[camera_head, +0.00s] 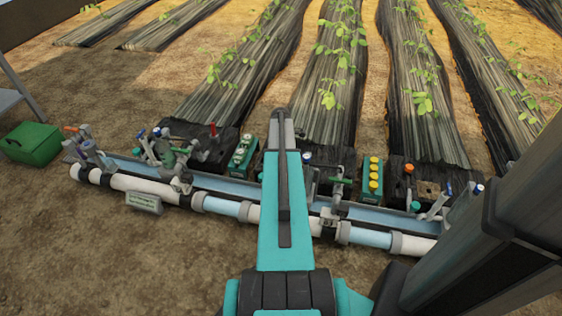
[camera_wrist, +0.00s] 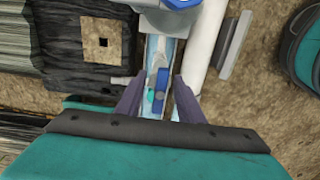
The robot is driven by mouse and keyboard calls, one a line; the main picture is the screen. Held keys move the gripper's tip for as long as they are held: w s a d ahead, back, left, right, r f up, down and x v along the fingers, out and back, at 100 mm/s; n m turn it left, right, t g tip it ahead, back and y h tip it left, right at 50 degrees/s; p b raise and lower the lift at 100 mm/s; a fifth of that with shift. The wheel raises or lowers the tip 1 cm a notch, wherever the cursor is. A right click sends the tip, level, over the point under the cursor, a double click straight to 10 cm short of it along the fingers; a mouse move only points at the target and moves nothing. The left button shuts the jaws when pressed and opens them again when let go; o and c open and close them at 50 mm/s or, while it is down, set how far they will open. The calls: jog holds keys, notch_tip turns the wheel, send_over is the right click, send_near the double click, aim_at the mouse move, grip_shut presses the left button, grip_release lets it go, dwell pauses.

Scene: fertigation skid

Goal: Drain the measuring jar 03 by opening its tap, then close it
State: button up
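In the wrist view my gripper (camera_wrist: 158,100) is open, with two dark fingers apart. Between and just beyond the fingers, a small blue part (camera_wrist: 160,86) lies against a pale narrow fitting in a light-blue channel (camera_wrist: 153,50). No finger is seen closed on it. I cannot tell whether this is a tap handle. In the head view I cannot make out the fingers, and my arm covers the middle of the skid. Several small fittings with coloured handles stand along the skid (camera_head: 230,188). No label reading 03 is legible, so I cannot tell which is jar 03 or its tap.
A white pipe (camera_head: 140,183) with blue sections runs along the skid's near side. A green box (camera_head: 32,143) sits at the left.

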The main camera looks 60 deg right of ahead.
jog(key=shift+r+p, duration=2.9)
jog(key=shift+r, duration=1.15)
